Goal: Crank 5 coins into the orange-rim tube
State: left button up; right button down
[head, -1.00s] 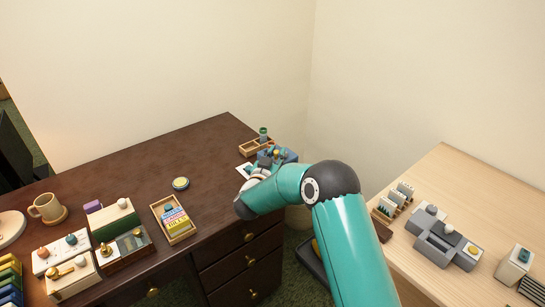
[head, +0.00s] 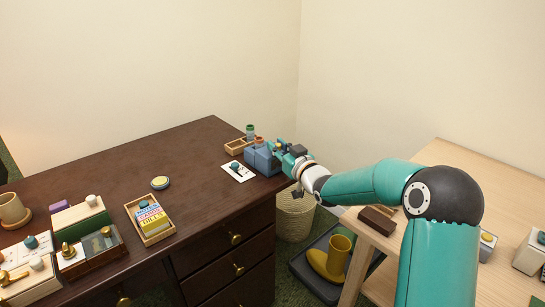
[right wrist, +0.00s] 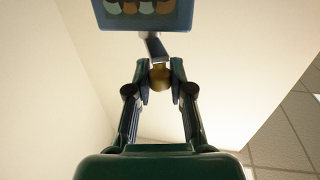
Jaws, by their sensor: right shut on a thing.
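The blue coin box (head: 262,160) stands at the far right corner of the dark desk. My right gripper (head: 284,148) is at its right side. In the right wrist view, the fingers (right wrist: 160,84) are shut on a brass knob (right wrist: 160,74) at the end of a grey crank arm (right wrist: 154,47). The crank arm meets the blue box (right wrist: 143,22), whose face shows several round shapes. A wooden tray (head: 232,147) behind the box holds a green-topped tube (head: 250,131). A small orange spot (head: 259,140) beside it may be the orange rim. My left gripper is out of view.
A white card with a teal piece (head: 238,172) lies in front of the box. A yellow-topped disc (head: 160,183) and a card tray (head: 150,219) are left. A pale table (head: 470,170) is right.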

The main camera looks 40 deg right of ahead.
jog(key=shift+s+d+r+n+y, duration=0.1)
jog(key=shift+d+r+n+y, duration=0.1)
jog(key=shift+d+n+y, duration=0.3)
jog(key=shift+w+d+f+n+g+y+p, duration=0.1)
jog(key=shift+d+n+g+y+p, duration=0.4)
jog(key=shift+n+y+p, duration=1.15)
jog(key=shift+w+d+n+g+y+p, duration=0.2)
jog(key=shift+n+g+y+p, duration=0.65)
jog(key=shift+y+p, duration=1.35)
jog(key=shift+s+d+f+n+g+y+p, duration=0.1)
jog(key=shift+d+n+g+y+p, duration=0.35)
jog(key=shift+n+y+p, duration=1.45)
jog(key=shift+r+g+y, duration=0.15)
jog(key=shift+g+y, duration=0.15)
jog(key=shift+y, duration=0.45)
jog(key=c, duration=1)
grip_release()
jog(key=shift+w, duration=0.1)
jog(key=shift+d, duration=0.1)
jog(key=shift+m, duration=0.3)
